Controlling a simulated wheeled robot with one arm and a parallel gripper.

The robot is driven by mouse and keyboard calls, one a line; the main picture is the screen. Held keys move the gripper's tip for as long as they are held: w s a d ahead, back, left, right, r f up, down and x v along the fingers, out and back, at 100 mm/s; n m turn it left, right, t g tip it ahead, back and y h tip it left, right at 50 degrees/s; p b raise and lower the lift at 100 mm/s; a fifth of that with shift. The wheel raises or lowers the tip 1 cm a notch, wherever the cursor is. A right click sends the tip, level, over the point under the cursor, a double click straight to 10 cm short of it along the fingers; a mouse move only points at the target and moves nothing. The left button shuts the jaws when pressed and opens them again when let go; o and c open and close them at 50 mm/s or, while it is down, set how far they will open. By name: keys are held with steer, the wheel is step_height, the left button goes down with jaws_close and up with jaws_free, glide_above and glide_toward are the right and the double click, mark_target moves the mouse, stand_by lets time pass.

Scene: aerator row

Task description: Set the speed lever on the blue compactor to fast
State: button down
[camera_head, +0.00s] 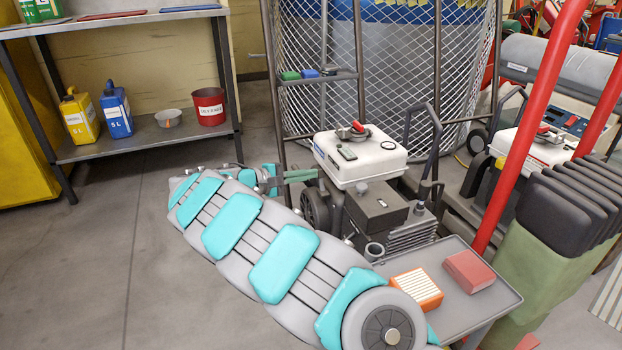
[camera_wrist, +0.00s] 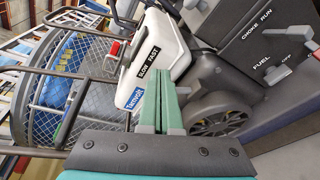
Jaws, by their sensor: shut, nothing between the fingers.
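A machine with a white tank (camera_head: 360,158) and a dark grey engine (camera_head: 378,208) stands at centre right in the head view; I see no clear blue body on it. I cannot make out a speed lever by that label. My gripper (camera_head: 314,173) is shut and empty at the machine's left side. In the wrist view its green fingers (camera_wrist: 160,82) lie together in front of the tank, hiding part of it; contact is unclear.
A dark panel (camera_wrist: 262,50) marked CHOKE, RUN and FUEL has grey levers. A black wheel (camera_wrist: 215,115) is close to my fingers. A mesh cage (camera_head: 380,70) stands behind the machine. A grey tray (camera_head: 455,317) and red post (camera_head: 525,125) stand right. Floor at left is clear.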

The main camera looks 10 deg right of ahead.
steer(key=n+t, duration=0.2)
glide_toward(322, 183)
step_height(322, 183, up, 2)
steer(key=w+a, duration=0.2)
steer(key=a, duration=0.1)
steer(key=shift+w+d+y, duration=0.1)
steer(key=shift+y, duration=0.2)
steer(key=b+x, duration=0.1)
steer(key=x, duration=0.9)
steer(key=shift+m+b, duration=0.3)
steer(key=shift+b, duration=0.05)
